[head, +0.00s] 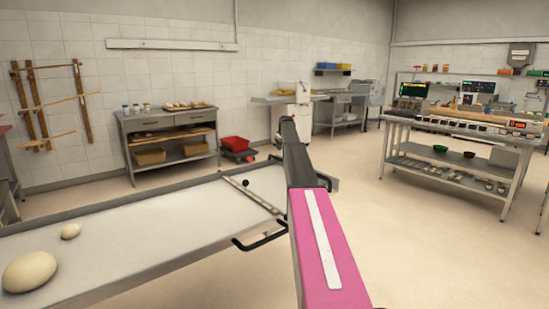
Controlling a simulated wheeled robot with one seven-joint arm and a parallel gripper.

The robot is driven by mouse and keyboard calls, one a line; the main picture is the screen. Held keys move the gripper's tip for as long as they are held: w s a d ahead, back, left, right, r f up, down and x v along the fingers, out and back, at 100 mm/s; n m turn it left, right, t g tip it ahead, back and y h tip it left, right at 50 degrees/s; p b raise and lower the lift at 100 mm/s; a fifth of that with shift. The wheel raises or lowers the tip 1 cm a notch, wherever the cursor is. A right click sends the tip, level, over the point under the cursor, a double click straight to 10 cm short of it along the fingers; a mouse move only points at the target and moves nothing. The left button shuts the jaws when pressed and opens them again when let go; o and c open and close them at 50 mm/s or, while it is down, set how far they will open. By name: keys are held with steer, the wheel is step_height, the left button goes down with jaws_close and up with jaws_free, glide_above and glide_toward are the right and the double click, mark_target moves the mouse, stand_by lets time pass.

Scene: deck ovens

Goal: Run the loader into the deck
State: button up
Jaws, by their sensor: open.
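What looks like the loader (150,225) is a long pale flat bed with a raised metal rim, at the lower left. A large oval dough piece (29,272) and a small one (70,231) lie on its near left part. A thin metal bar (250,194) with a black knob crosses the bed near its right end. A black handle (262,240) sticks out at that end. My arm, pink and dark grey, rises through the middle and covers part of the loader's right end. I cannot make out my gripper. No oven deck opening shows.
A steel workbench (470,128) with control boxes stands at the right. A steel table (170,142) with drawers is at the back left, a red crate (235,144) beside it. The floor (430,240) on the right is clear.

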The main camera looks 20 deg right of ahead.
steer(key=x, duration=1.1)
steer(key=shift+w+r, duration=0.1)
steer(key=shift+w, duration=0.1)
jaws_close()
steer(key=shift+s+a, duration=0.1)
steer(key=shift+a, duration=0.05)
